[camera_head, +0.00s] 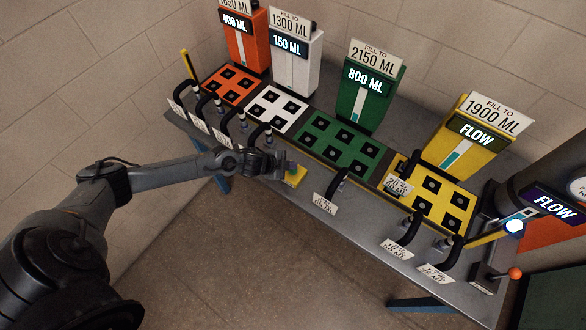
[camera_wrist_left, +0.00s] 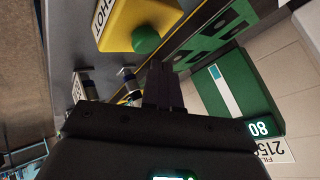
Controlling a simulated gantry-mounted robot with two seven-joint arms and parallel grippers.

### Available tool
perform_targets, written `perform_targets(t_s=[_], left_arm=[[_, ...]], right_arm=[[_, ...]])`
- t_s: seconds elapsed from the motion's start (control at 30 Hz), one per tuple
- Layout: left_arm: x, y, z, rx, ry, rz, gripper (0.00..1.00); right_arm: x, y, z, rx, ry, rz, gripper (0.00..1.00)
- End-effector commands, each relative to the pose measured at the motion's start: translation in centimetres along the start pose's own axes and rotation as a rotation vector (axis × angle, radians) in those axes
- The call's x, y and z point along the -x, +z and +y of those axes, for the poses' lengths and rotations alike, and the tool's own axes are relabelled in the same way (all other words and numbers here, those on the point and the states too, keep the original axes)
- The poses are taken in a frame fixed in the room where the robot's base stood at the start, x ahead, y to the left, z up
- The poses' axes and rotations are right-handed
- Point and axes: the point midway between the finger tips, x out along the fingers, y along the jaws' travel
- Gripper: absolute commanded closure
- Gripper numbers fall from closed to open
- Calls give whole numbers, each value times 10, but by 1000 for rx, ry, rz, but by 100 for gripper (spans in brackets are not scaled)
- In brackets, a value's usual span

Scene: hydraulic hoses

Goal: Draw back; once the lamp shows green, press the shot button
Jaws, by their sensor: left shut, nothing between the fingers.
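The yellow shot button box (camera_head: 294,178) stands on the front edge of the grey bench. In the left wrist view it is a yellow box (camera_wrist_left: 125,25) with a round green button (camera_wrist_left: 146,40) and a partly seen "SHOT" label. My left gripper (camera_head: 287,168) is at this box; its fingers (camera_wrist_left: 160,85) are shut, with the button ahead of them and slightly left in the wrist view. I cannot tell whether they touch. A round lamp (camera_head: 514,226) at the bench's right end glows bluish white. My right gripper is not in view.
Orange (camera_head: 242,42), white (camera_head: 294,65), green (camera_head: 366,97) and yellow (camera_head: 467,143) units stand behind matching socket panels. Several black hoses with labels line the bench front. A lever with an orange knob (camera_head: 515,273) and a purple "FLOW" sign (camera_head: 554,204) are at right.

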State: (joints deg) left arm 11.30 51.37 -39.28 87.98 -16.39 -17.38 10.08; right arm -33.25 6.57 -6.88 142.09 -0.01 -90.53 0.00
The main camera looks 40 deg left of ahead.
Motion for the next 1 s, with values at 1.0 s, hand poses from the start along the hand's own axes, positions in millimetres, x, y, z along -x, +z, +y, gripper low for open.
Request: perform_targets(t_s=[1.0], left_arm=[[33, -24, -24, 0, 0, 0, 100]], right_arm=[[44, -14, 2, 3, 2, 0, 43]])
